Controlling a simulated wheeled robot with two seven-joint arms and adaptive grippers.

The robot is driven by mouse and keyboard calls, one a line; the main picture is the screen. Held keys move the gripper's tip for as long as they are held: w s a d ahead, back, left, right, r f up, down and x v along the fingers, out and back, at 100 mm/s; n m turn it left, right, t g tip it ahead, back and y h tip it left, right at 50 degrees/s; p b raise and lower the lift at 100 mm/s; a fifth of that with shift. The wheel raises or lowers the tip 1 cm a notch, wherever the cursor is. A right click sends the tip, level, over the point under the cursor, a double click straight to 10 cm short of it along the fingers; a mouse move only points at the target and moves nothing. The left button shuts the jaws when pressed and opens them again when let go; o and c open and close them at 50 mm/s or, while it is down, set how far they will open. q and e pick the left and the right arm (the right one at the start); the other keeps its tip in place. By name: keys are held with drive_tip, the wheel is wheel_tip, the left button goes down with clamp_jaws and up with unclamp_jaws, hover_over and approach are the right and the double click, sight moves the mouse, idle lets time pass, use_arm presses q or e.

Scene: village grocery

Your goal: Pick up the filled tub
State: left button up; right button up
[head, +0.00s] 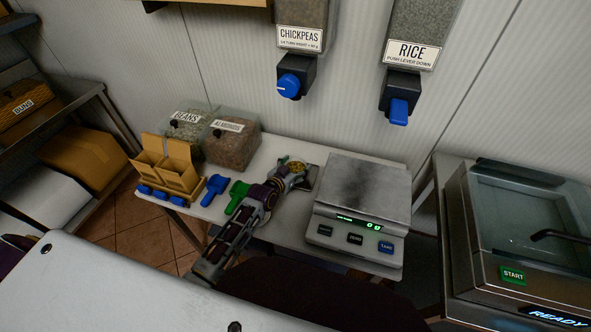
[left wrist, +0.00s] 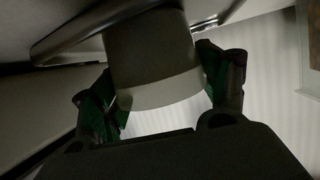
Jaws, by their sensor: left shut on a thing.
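The filled tub (head: 297,167) is a small round container with yellowish contents, near the back of the white table, left of the scale. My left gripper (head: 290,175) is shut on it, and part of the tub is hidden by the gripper. In the left wrist view the tub (left wrist: 152,60) shows as a pale grey round body between the two green-padded fingers (left wrist: 165,85). I cannot tell whether its base touches the table. My right gripper is not in view.
The scale (head: 362,190) stands right of the tub, its plate empty. Blue (head: 214,190) and green (head: 237,196) scoops, a cardboard holder (head: 167,165), and bean (head: 187,127) and almond (head: 233,140) bins stand left. Chickpea (head: 290,84) and rice (head: 399,108) dispensers hang above. A sealing machine (head: 520,235) stands right.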

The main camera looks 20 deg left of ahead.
use_arm(q)
wheel_tip(320, 180, up, 10)
idle(0.7)
drive_tip(key=shift+f, duration=0.1)
idle(0.4)
